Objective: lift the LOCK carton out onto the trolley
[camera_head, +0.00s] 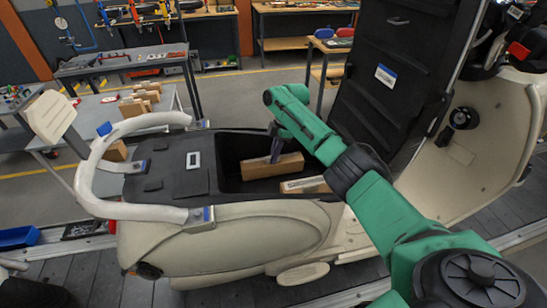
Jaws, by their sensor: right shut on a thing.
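My right gripper (275,152), on the green arm, reaches down into the black storage bin (228,150) of a cream scooter. It is shut on a brown carton (288,165), gripped near its middle inside the bin. A second carton (304,185) lies in the bin nearer to me, partly hidden by my arm and the bin's edge; it has a pale printed strip. I cannot read LOCK on either carton. A grey trolley-like table (172,97) with several cartons (146,92) stands to the left, behind the scooter. My left gripper does not show.
The scooter's white grab rail (95,165) curves around the left end, between bin and near left side. A tall dark open lid (385,75) stands right of the bin. A grey bench (120,60) with tools stands behind.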

